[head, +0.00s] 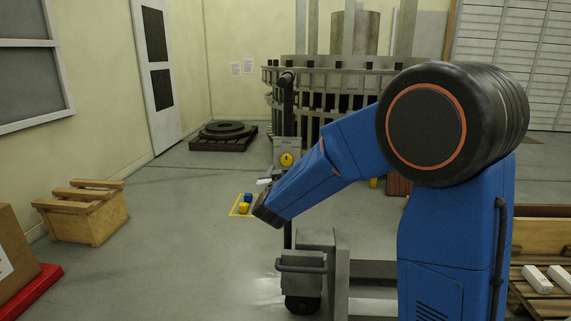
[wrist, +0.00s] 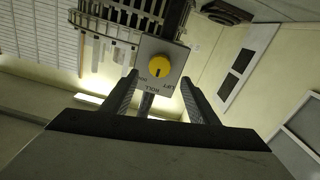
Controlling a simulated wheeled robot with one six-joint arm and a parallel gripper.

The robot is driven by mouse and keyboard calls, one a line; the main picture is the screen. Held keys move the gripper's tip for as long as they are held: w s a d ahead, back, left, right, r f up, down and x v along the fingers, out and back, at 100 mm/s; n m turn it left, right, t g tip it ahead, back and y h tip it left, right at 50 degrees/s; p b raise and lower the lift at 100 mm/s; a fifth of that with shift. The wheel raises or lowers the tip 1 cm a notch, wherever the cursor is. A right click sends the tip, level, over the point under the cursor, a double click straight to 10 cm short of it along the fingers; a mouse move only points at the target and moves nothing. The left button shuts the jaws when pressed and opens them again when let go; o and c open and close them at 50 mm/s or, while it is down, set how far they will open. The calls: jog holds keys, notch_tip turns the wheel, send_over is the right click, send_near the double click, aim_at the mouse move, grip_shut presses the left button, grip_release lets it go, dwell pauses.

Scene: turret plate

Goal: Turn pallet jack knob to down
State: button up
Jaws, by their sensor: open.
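The yellow round knob (head: 286,159) sits on a grey plate (head: 287,146) on the pallet jack's dark upright handle (head: 287,110). In the wrist view the knob (wrist: 160,66) appears upside down, with a dark pointer mark toward the middle label. In the head view my arm hides most of the gripper.
The pallet jack's grey base (head: 302,262) stands on the floor below. Small blue and yellow blocks (head: 244,206) lie in a yellow-marked square. A wooden crate (head: 82,212) stands left, and a large round metal structure (head: 340,95) behind. The floor at left centre is clear.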

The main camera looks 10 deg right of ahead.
aim_at(286, 160)
jog(key=x, duration=0.6)
jog(key=shift+w+d, duration=0.15)
jog(key=shift+w, duration=0.15)
jog(key=c, duration=1)
